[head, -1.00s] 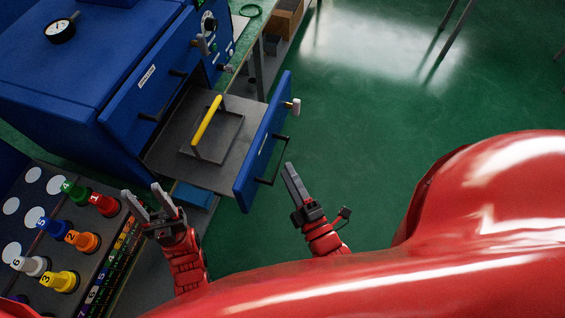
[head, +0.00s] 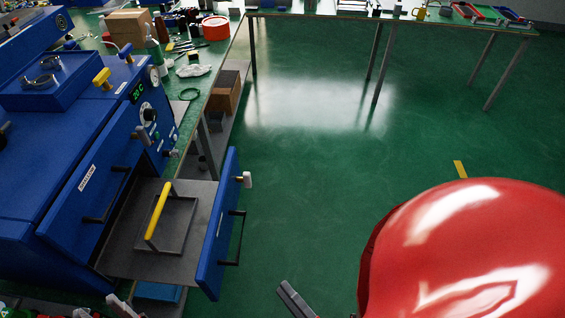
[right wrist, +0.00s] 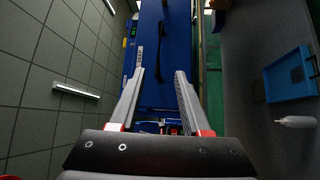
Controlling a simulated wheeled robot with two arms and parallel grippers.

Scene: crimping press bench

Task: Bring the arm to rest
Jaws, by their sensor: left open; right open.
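My left gripper (head: 108,309) shows only its fingertips at the bottom left edge of the head view. They are spread apart, with nothing seen between them. My right gripper (head: 295,299) shows its grey fingers at the bottom middle, to the right of the open drawer and apart from it. In the right wrist view the fingers of my right gripper (right wrist: 159,76) are apart and empty.
A blue machine (head: 50,190) stands at left. Its drawer (head: 120,262) is pulled out, with a yellow-handled frame (head: 157,212) inside and a blue front panel (head: 215,235). A green bench (head: 215,75) runs behind. Another table (head: 400,22) stands far back. Green floor between is clear.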

